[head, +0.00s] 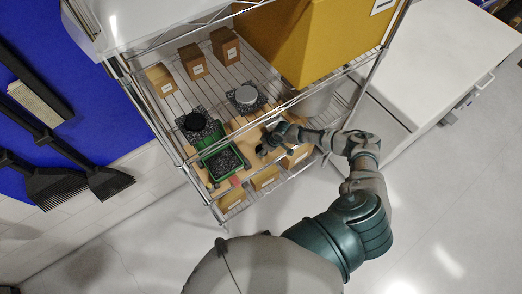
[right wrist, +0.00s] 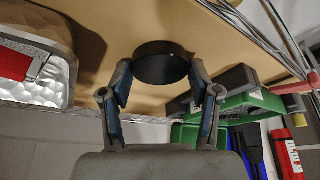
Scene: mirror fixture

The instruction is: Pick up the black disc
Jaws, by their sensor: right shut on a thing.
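The black disc (right wrist: 160,62) shows in the right wrist view between the two fingertips of my right gripper (right wrist: 160,78), which is shut on its sides. A tan board surface lies behind the disc there; I cannot tell if the disc touches it. In the head view my right gripper (head: 272,143) is over the tan board at the front of the wire rack, right of a green tray. The disc is hard to make out in that view. My left gripper is not in view.
A green tray (head: 201,163) holds dark granules. Behind it, a dark round piece (head: 194,122) and a silver disc (head: 246,95) sit on speckled blocks. Small cartons (head: 193,61) stand at the back. A big yellow box (head: 305,40) and the rack's wire edges are close.

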